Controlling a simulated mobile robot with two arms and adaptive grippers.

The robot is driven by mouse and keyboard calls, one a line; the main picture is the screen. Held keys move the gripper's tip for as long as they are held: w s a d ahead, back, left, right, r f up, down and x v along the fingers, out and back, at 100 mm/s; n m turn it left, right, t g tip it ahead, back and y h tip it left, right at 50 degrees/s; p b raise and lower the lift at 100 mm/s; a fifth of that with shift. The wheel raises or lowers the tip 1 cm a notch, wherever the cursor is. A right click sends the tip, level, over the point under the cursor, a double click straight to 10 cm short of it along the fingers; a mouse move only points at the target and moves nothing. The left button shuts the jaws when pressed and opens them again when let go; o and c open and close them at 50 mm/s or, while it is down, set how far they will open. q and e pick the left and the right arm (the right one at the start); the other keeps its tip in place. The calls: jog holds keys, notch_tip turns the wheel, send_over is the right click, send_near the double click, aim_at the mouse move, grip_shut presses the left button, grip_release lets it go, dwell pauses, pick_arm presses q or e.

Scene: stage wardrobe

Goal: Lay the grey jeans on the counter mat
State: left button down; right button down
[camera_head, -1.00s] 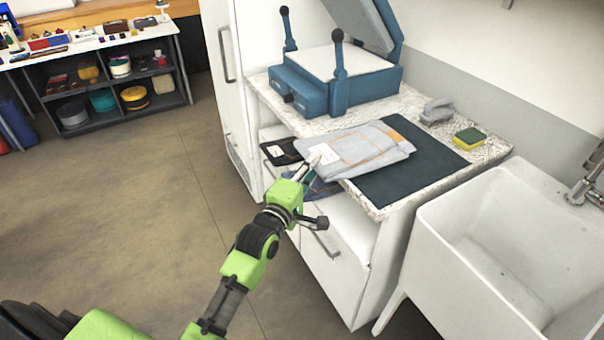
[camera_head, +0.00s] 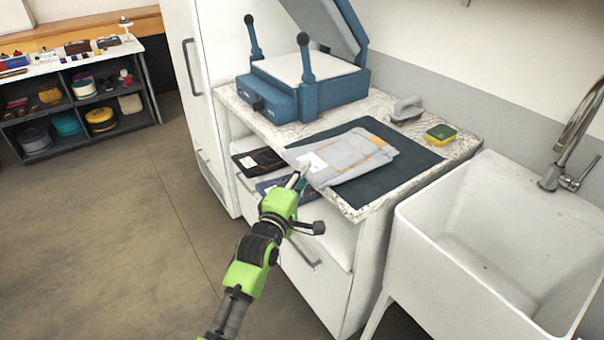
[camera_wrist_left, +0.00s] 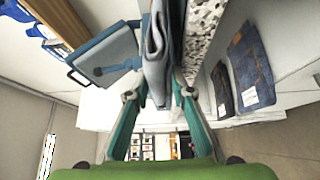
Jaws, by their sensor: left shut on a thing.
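The grey jeans (camera_head: 352,160) are folded, with orange stitching and a white tag, over the dark counter mat (camera_head: 404,152). My left gripper (camera_head: 297,180) is shut on their near left edge, which juts past the counter front. In the left wrist view the jeans (camera_wrist_left: 155,62) hang between the two fingers of my left gripper (camera_wrist_left: 161,100). I cannot tell from the head view whether the jeans rest fully on the mat. My right gripper is not in view.
A blue heat press (camera_head: 300,85) stands open behind the mat. A grey-handled brush (camera_head: 407,108) and a sponge (camera_head: 440,134) lie at the back right. Dark jeans (camera_head: 258,161) and blue jeans (camera_head: 275,184) lie below the counter front. A white sink (camera_head: 480,225) is at the right.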

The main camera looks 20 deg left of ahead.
pick_arm(q)
jog(key=shift+f, duration=0.1)
dwell(0.5)
jog(key=shift+f, duration=0.3)
jog(key=shift+c, duration=2)
grip_release()
jog(key=shift+f, duration=0.1)
jog(key=s+a+p, duration=0.3)
jog(key=s+a, duration=0.3)
jog(key=s, duration=0.2)
jog(key=shift+s+a+p, duration=0.35)
jog(key=shift+a+p, duration=0.05)
